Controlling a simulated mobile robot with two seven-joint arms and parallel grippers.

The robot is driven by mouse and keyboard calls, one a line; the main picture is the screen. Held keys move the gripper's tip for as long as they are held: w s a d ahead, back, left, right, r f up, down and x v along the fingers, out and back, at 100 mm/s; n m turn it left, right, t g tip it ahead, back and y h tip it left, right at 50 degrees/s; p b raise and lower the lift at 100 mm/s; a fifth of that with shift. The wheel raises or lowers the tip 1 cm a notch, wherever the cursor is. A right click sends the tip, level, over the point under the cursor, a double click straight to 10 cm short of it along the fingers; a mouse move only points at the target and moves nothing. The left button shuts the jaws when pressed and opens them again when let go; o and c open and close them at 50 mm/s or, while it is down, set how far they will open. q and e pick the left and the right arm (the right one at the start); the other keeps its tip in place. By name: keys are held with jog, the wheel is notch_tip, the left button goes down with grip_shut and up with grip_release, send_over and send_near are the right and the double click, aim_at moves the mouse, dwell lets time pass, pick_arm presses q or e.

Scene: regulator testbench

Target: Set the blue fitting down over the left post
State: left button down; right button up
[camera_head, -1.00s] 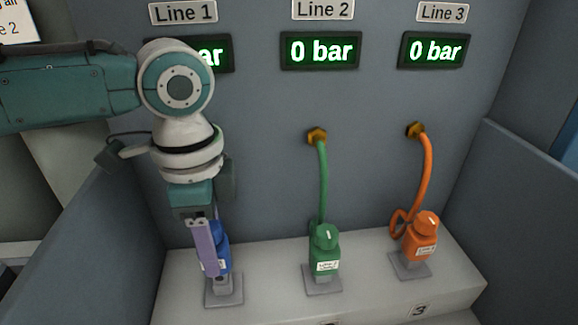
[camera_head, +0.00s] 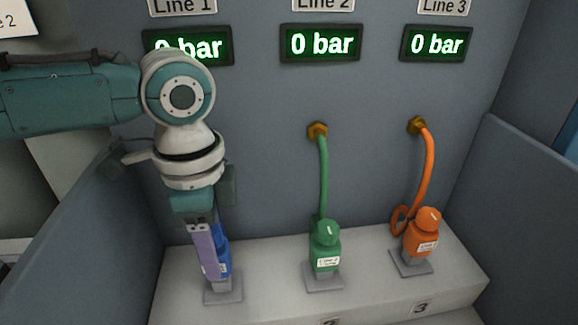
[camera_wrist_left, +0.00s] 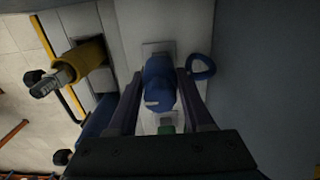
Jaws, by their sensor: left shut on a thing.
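The blue fitting (camera_head: 223,261) stands upright at the left post, low over its square grey base plate (camera_head: 222,297). The post is mostly hidden by the fitting and my fingers, so I cannot tell whether the fitting is fully seated. My left gripper (camera_head: 212,268) comes down from above and is shut on the blue fitting. In the left wrist view the fitting (camera_wrist_left: 158,85) sits between the two fingers, with part of the plate (camera_wrist_left: 153,48) showing past it. My right gripper is not in view.
A green fitting (camera_head: 325,248) stands on the middle post and an orange fitting (camera_head: 422,240) on the right post, each with a hose to the back wall. Grey side walls (camera_head: 95,235) bound the bench. The line displays read 0 bar.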

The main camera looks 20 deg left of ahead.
pick_arm(q)
jog(key=shift+f+b, duration=0.35)
jog(key=shift+f, duration=0.35)
jog(key=shift+c, duration=1.2)
grip_release()
notch_tip(320, 180, up, 10)
jog(key=shift+p, duration=0.6)
